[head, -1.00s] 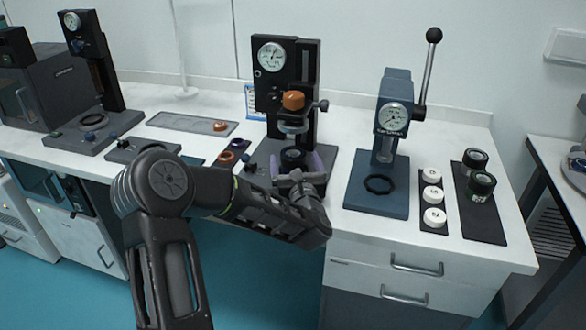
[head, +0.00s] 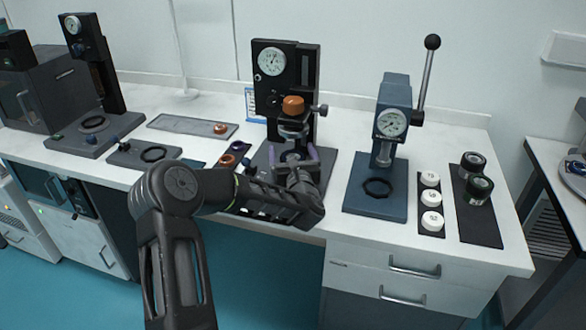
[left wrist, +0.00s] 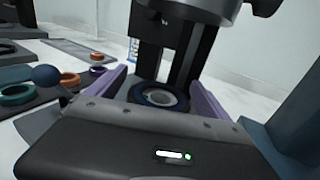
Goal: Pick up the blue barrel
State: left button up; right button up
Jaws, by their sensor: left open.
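The blue barrel (left wrist: 160,97) looks like a short dark-blue cylinder with a pale round opening. It stands upright on the base of the middle black press and shows partly in the head view (head: 292,156). My left gripper (head: 297,161) is open, its purple fingers pointing toward the press. In the left wrist view the gripper (left wrist: 158,96) has one finger on each side of the barrel, with visible gaps. I cannot tell how far the fingertips reach past it. My right gripper is not in view.
The press head with an orange knob (head: 293,105) hangs above the barrel. A blue lever press (head: 376,200) stands to the right. Coloured rings, including an orange one (head: 227,160), lie on a dark strip to the left. White numbered caps (head: 431,198) lie further right.

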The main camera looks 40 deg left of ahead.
pick_arm(q)
jog(key=shift+w+a, duration=0.25)
jog(key=shift+a, duration=0.05)
dwell(0.4)
jog(key=c, duration=1.8)
jog(key=shift+o, duration=0.2)
jog(key=shift+r, duration=0.1)
